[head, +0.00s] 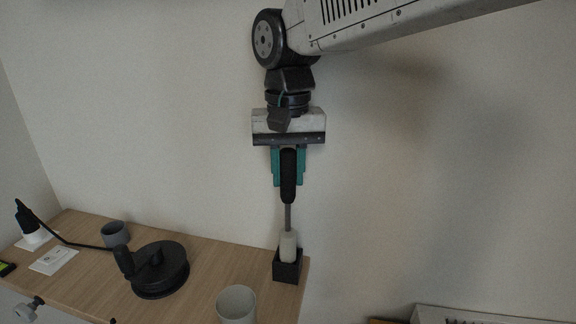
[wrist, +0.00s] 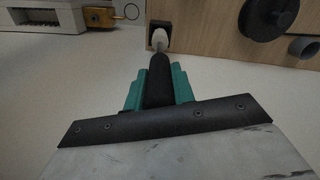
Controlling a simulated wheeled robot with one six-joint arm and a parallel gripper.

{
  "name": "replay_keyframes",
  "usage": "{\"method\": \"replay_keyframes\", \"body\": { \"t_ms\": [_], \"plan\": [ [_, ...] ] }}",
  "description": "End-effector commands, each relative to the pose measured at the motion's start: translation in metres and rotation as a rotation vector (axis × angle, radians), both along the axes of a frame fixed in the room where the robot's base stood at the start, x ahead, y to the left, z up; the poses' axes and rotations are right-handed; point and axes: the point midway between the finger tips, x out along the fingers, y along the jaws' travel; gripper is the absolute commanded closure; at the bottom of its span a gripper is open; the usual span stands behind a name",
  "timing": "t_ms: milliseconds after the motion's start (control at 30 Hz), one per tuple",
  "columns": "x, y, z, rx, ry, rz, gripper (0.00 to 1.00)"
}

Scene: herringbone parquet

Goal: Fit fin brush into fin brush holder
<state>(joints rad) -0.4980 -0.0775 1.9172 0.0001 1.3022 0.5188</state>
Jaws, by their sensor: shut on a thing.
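The fin brush (head: 288,215) has a black handle, a thin grey shaft and a whitish brush head. My gripper (head: 288,180), with teal fingers, is shut on its black handle and holds it upright, head down. The fin brush holder (head: 287,271) is a small black square box at the right end of the wooden top. The brush head's lower end is at the holder's opening; how deep it sits is hidden by the front wall. In the wrist view the brush head (wrist: 159,40) overlaps the dark holder (wrist: 152,27), and my gripper (wrist: 158,85) grips the handle.
The wall is close behind. A white unit (head: 470,315) stands low at right.

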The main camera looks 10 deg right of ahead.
Motion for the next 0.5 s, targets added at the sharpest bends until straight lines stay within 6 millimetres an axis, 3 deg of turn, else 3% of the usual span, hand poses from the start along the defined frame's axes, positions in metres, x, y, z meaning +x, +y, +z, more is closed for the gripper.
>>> {"method": "replay_keyframes", "body": {
  "t_ms": [500],
  "plan": [
    [0.0,0.0,-0.013,0.0,0.001,0.0,1.0]
  ]
}}
